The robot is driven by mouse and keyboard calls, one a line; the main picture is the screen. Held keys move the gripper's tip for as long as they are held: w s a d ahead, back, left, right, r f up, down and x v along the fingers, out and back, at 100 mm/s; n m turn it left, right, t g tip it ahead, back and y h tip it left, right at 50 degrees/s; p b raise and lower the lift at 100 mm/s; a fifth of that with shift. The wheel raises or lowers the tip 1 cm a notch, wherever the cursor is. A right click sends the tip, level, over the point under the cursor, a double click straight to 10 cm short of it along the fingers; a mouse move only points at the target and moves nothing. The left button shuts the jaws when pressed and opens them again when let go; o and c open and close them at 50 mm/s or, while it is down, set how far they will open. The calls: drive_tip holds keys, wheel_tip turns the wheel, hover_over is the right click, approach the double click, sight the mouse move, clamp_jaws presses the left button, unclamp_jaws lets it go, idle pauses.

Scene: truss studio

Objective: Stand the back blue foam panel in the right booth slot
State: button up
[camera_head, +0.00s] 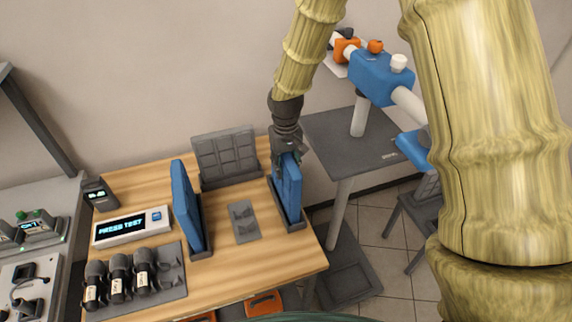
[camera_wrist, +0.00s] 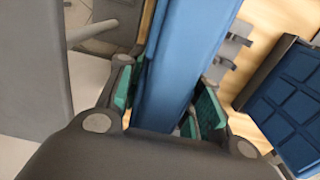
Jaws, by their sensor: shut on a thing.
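My gripper (camera_head: 286,160) is shut on the top edge of a blue foam panel (camera_head: 291,190), which stands upright at the right side of the booth. The panel's lower edge is at the dark right booth slot (camera_head: 298,223); I cannot tell if it sits fully on the slot floor. In the wrist view, my gripper's green pads (camera_wrist: 166,98) lie on both sides of the blue panel (camera_wrist: 194,45). Another blue panel (camera_head: 184,205) stands in the left slot (camera_head: 201,254); a blue panel also shows at the right of the wrist view (camera_wrist: 292,105).
A grey panel (camera_head: 226,154) stands at the back of the booth. A small grey plate (camera_head: 243,221) lies between the sides. A display box (camera_head: 132,227) and several microphones (camera_head: 120,277) occupy the wooden table's left. A grey side table (camera_head: 352,140) stands close on the right.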

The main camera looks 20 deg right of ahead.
drive_tip(key=shift+f, duration=0.6)
idle(0.3)
drive_tip(key=o, duration=0.9)
drive_tip(key=shift+r, duration=0.1)
drive_tip(key=shift+r+p, duration=4)
drive_tip(key=shift+r, duration=1.45)
